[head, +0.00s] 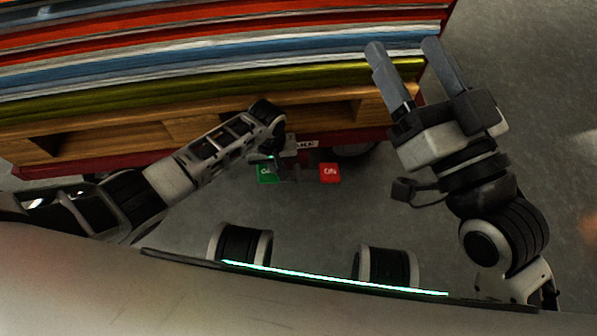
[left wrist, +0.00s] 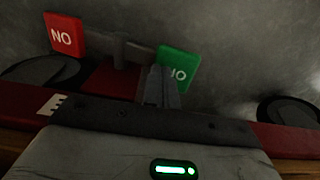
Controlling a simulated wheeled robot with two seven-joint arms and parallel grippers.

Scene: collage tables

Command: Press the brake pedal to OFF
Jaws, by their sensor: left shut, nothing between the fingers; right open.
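The brake pedal is low at the pallet's edge, with a green plate (head: 267,173) on the left and a red plate (head: 329,173) on the right in the head view. In the left wrist view the red plate (left wrist: 64,36) is left and the green plate (left wrist: 178,68) is right, joined by a dark bar (left wrist: 130,52). My left gripper (head: 270,158) is shut and empty, its fingertips (left wrist: 160,72) over or beside the green plate; contact is unclear. They hide part of its lettering. My right gripper (head: 404,46) is open and empty near the stack's right end.
A wooden pallet (head: 190,129) with a tall stack of coloured sheets (head: 200,58) fills the upper left, on a red base (head: 95,160). Dark wheels (left wrist: 45,74) flank the pedal. Grey floor (head: 530,90) is open to the right.

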